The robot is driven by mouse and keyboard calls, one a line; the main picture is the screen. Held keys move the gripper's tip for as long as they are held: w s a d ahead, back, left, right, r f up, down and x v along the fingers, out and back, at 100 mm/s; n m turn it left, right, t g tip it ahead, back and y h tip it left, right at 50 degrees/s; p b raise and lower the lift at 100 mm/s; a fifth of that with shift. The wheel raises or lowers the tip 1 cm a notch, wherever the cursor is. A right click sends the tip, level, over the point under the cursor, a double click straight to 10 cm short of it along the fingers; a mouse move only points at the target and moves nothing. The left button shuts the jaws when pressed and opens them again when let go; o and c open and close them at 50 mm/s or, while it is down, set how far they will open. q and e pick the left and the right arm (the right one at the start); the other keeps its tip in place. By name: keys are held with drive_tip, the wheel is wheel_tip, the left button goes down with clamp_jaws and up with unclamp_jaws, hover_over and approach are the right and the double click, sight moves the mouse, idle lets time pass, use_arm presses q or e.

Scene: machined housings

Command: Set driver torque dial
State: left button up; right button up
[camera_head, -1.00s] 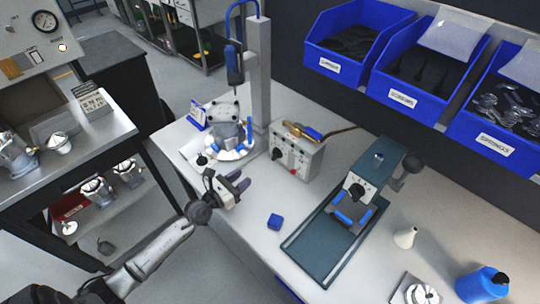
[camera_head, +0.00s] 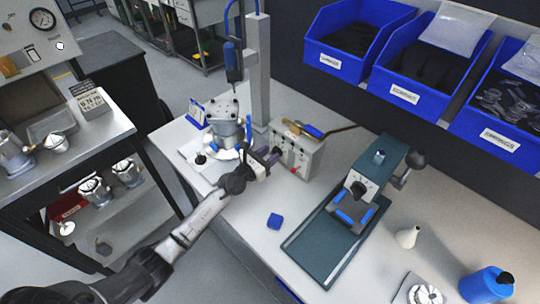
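The torque controller is a light grey box (camera_head: 299,155) on the bench, with dark dials and a red button on its front. The blue and black driver (camera_head: 233,62) hangs beside the grey post. My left gripper (camera_head: 271,157) is at the left part of the box's front, with its dark fingers close to the dials. The fingers hide part of that front. I cannot tell whether they touch a dial or how far apart they are. My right gripper is not in view.
A metal housing (camera_head: 222,118) sits on a white round fixture left of the box. A teal press (camera_head: 329,240) stands to the right. Blue bins (camera_head: 352,70) hang behind. A blue bottle (camera_head: 484,287) stands at front right.

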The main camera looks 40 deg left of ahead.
use_arm(q)
drive_tip(key=shift+w, duration=0.3)
clamp_jaws()
idle(0.3)
